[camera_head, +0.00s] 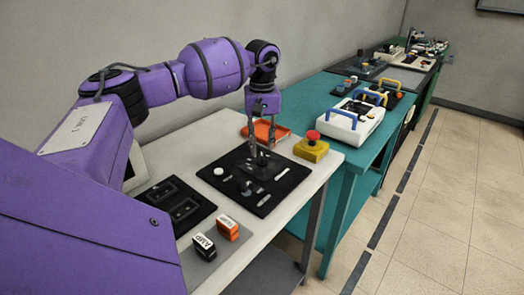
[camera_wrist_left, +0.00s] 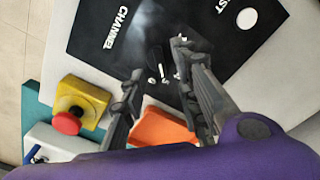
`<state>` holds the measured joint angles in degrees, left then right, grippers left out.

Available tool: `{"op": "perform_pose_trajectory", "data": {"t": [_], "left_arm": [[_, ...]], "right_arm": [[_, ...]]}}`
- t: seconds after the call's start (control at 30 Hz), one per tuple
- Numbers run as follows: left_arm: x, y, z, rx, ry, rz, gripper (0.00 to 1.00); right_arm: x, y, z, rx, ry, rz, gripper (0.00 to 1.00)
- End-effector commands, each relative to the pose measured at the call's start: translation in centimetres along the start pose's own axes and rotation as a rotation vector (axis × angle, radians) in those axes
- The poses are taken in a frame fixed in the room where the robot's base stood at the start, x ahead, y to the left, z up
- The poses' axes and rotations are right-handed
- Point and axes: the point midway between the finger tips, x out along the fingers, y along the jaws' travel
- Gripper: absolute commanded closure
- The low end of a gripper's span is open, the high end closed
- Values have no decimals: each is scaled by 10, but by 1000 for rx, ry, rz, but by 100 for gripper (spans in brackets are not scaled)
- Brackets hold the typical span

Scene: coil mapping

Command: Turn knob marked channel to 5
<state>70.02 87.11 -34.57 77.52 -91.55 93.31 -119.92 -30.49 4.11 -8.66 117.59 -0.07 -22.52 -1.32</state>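A black panel (camera_head: 238,192) lies on the light table, with several small grey and white parts on it and a white round piece (camera_head: 219,171). In the left wrist view the panel (camera_wrist_left: 85,40) shows the word CHANNEL (camera_wrist_left: 116,27) and a white disc (camera_wrist_left: 246,18). My left gripper (camera_head: 261,147) points down over the far part of the panel. In the left wrist view its fingers (camera_wrist_left: 157,62) are apart, near small white marks beside the CHANNEL label. The channel knob is not clearly seen; the fingers and blur hide that spot. My right gripper is not in view.
A yellow box with a red button (camera_head: 311,147) stands right of the panel, and an orange tray (camera_head: 266,131) lies behind. A black two-slot tray (camera_head: 172,204), an AMP block (camera_head: 204,247) and an orange block (camera_head: 228,228) are nearer. A teal table (camera_head: 335,100) adjoins.

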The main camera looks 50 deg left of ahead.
Motion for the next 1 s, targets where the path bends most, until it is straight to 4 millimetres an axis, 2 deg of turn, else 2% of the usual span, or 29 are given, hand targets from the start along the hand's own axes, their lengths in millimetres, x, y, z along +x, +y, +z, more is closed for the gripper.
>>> {"op": "perform_pose_trajectory", "data": {"t": [0.03,0.2,0.4,0.57,1.0], "left_arm": [[-14,1,0,1,3,5,71],[-48,1,0,1,1,3,71],[-73,0,0,1,-1,1,71],[-79,0,0,1,-1,1,71],[-78,0,0,1,-2,0,71]], "right_arm": [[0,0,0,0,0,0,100],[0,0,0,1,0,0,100],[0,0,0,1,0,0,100],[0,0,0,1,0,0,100],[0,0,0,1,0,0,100]]}}
